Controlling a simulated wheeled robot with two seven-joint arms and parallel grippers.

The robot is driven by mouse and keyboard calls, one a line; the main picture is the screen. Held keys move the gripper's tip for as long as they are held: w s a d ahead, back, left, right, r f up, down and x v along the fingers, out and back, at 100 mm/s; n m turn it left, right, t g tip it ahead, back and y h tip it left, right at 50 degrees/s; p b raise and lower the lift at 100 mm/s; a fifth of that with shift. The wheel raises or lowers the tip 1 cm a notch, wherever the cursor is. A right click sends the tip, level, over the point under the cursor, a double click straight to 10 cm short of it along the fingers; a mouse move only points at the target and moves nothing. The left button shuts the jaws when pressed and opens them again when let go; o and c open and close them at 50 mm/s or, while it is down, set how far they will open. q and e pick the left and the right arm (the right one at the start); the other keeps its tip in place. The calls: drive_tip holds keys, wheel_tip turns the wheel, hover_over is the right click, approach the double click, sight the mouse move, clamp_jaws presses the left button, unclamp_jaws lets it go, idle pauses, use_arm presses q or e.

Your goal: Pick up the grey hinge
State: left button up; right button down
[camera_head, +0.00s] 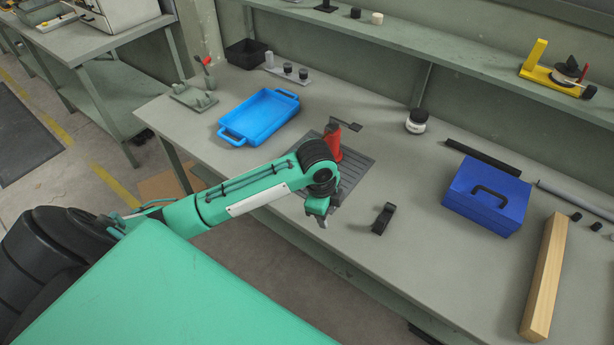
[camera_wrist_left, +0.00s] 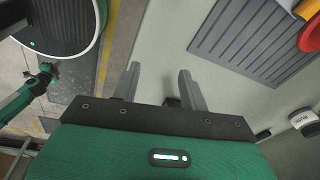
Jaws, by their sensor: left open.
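A small dark grey, bracket-like piece (camera_head: 383,218) stands on the bench near its front edge; it may be the hinge, but I cannot tell its shape clearly. My left gripper (camera_head: 322,221) is to its left in the head view, apart from it. In the left wrist view the left gripper (camera_wrist_left: 160,82) has its two fingers spread with nothing held between them. A small dark thing (camera_wrist_left: 172,102) shows beside the right finger, partly hidden by the gripper; I cannot tell what it is. My right gripper is not in view.
A ribbed grey mat (camera_head: 355,170) with a red tool (camera_head: 333,140) lies behind my left gripper. A blue tray (camera_head: 260,115) is at the left. A blue box (camera_head: 487,196) and a wooden beam (camera_head: 545,275) are at the right. The bench around the dark piece is clear.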

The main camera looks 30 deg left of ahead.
use_arm(q)
drive_tip(key=w+a+r+m+g+y, duration=0.1)
drive_tip(key=w+a+r, duration=0.35)
drive_tip(key=a, duration=0.25)
drive_tip(key=w+a+r+m, duration=0.2)
drive_tip(key=w+a+r, duration=0.2)
drive_tip(key=a+r, duration=0.2)
drive_tip(key=f, duration=0.3)
drive_tip(key=f+p, duration=0.1)
drive_tip(key=f, duration=0.3)
drive_tip(key=shift+w+a, duration=0.2)
drive_tip(key=shift+f, duration=0.65)
wheel_tip(320, 180, down, 4)
drive_tip(key=shift+s+f+p, duration=0.1)
drive_tip(key=shift+s+p, duration=0.05)
drive_tip(key=shift+p, duration=0.8)
drive_tip(key=shift+f, duration=0.55)
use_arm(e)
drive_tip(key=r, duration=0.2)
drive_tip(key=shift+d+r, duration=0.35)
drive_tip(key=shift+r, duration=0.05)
use_arm(q)
clamp_jaws()
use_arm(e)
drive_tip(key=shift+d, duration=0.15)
